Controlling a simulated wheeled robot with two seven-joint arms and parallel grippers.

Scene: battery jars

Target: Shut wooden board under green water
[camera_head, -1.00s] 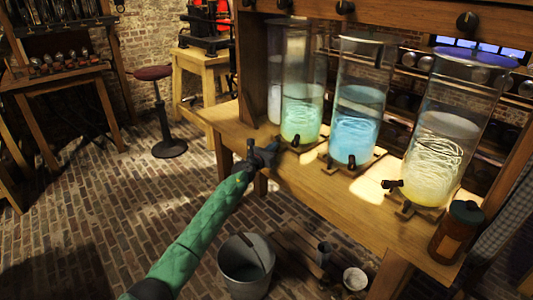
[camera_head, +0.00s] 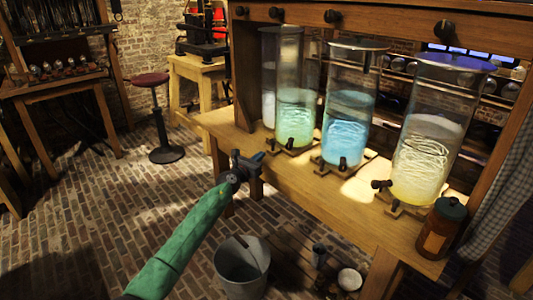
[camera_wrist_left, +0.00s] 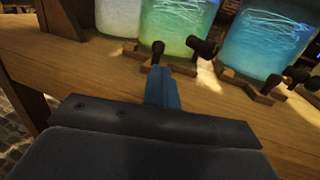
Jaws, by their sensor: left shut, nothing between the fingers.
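The jar of green water (camera_head: 296,110) stands on the bench, left of the blue jar. Its wooden board (camera_head: 288,148) sticks out at the front with a small dark knob; the board and knob also show in the left wrist view (camera_wrist_left: 143,53). My left gripper (camera_head: 252,162), on a green-sleeved arm, is in front of the bench edge, below and left of that board. In the left wrist view my blue fingers (camera_wrist_left: 162,86) are together, empty, and appear just below the knob. Whether they touch it I cannot tell. My right gripper is not in view.
The blue jar (camera_head: 346,125) and the yellow jar (camera_head: 428,160) stand to the right on similar boards. A brown lidded jar (camera_head: 440,230) is at the bench's right end. A metal bucket (camera_head: 242,268) stands on the brick floor below. The floor at left is open.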

